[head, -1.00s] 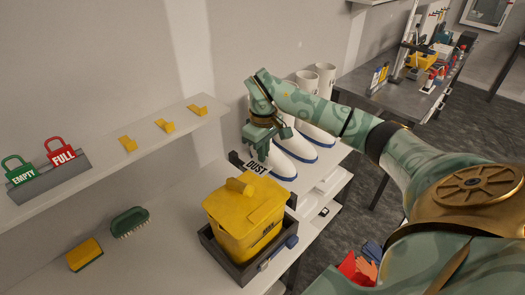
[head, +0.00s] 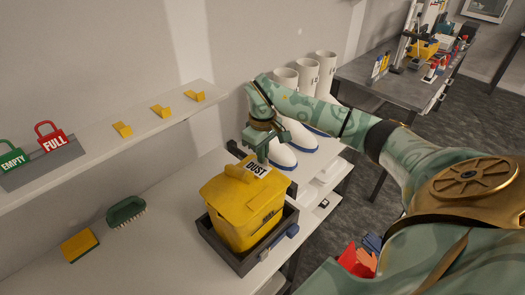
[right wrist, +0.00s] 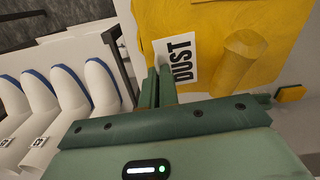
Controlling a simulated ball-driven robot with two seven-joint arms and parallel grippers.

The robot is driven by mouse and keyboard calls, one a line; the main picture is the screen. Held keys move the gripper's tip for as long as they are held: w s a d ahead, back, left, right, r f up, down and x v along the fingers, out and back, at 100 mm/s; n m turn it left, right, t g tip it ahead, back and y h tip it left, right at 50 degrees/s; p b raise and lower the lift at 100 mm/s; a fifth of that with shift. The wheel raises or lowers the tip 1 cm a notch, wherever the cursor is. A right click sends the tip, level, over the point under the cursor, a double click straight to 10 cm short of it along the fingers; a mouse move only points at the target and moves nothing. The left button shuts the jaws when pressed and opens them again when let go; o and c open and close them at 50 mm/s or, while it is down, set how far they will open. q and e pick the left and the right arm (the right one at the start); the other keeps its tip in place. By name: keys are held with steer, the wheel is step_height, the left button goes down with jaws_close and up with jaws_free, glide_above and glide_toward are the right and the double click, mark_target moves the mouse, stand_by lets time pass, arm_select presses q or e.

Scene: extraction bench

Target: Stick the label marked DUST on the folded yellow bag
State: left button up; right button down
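The folded yellow bag (head: 240,215) stands in a dark tray (head: 222,256) on the white bench; its rolled top shows in the right wrist view (right wrist: 245,55). The white label marked DUST (head: 257,169) is at the bag's far right upper edge. My right gripper (head: 262,158) is shut on the label's edge. In the right wrist view its fingers (right wrist: 159,88) are close together at the label (right wrist: 178,60), which overlaps the bag's yellow face. I cannot tell whether the label touches the bag. My left gripper is not in view.
White boots (head: 297,135) stand behind and right of my right gripper. A green brush (head: 126,211) and a yellow sponge (head: 80,245) lie left of the tray.

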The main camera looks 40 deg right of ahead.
steer(key=shift+f, duration=0.5)
stand_by(0.8)
steer(key=shift+f, duration=0.1)
stand_by(1.0)
steer(key=c, duration=1.6)
jaws_free()
step_height(320, 180, up, 16)
steer(key=shift+r, duration=0.15)
